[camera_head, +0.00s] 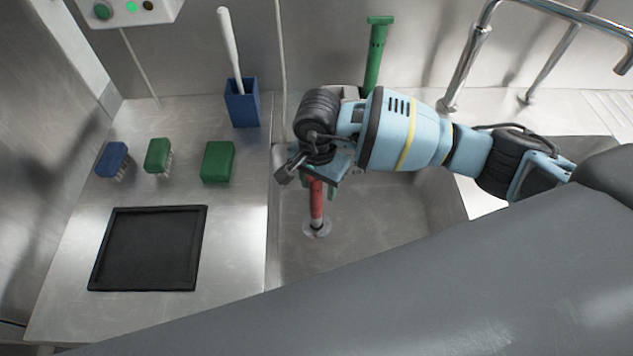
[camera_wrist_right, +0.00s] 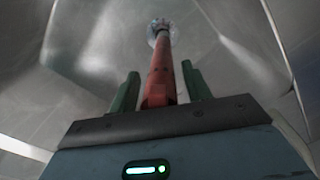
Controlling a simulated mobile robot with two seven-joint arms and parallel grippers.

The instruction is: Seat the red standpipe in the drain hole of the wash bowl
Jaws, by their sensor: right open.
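The red standpipe (camera_head: 317,204) stands about upright in the wash bowl (camera_head: 375,225), its lower end at the drain hole (camera_head: 317,229). I cannot tell how deep it sits in the hole. My right gripper (camera_head: 321,188) is at its upper part and hides its top in the head view. In the right wrist view the red standpipe (camera_wrist_right: 162,72) runs between the two green fingers, with a visible gap on each side, toward the round drain (camera_wrist_right: 159,27). The right gripper is open around it. My left gripper is not in view.
A green standpipe (camera_head: 375,58) stands behind the bowl. On the left counter are a blue brush (camera_head: 112,158), a green brush (camera_head: 157,154), a green block (camera_head: 218,162), a black tray (camera_head: 205,235) and a blue holder (camera_head: 242,105) with a white-handled tool. Metal rails (camera_head: 470,60) rise at the back right.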

